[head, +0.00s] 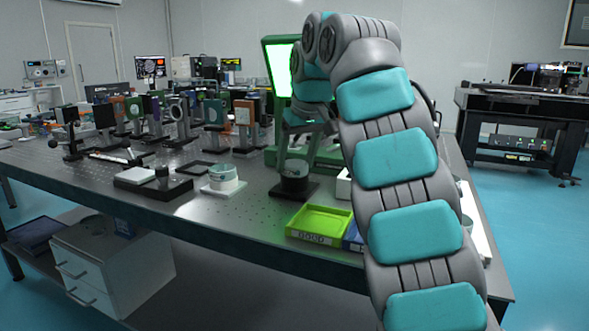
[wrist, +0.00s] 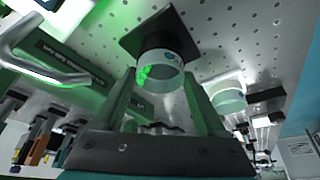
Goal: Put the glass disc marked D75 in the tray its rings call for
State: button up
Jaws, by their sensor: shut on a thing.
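The clear glass disc (wrist: 160,76) shows between my gripper's fingers in the wrist view, with a green reflection on it. Its marking is not readable. My gripper (wrist: 160,88) is shut on the disc, right at the round holder on a black square base (wrist: 140,38). I cannot tell whether the disc is clear of that holder. In the head view the black base (head: 311,192) is below my gripper (head: 296,158). A bright green tray (head: 318,220) with a label reading GOOD is at the front edge. A blue tray (head: 352,238) is beside it, mostly hidden by my arm.
A lit green panel (head: 278,68) stands behind my gripper. A white stand with a round glass piece (head: 223,180) is left of the black base. Several optic mounts (head: 215,114) crowd the back left. Bare tabletop (head: 225,220) lies left of the green tray.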

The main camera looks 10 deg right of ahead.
grip_shut()
jog(key=shift+r, duration=0.15)
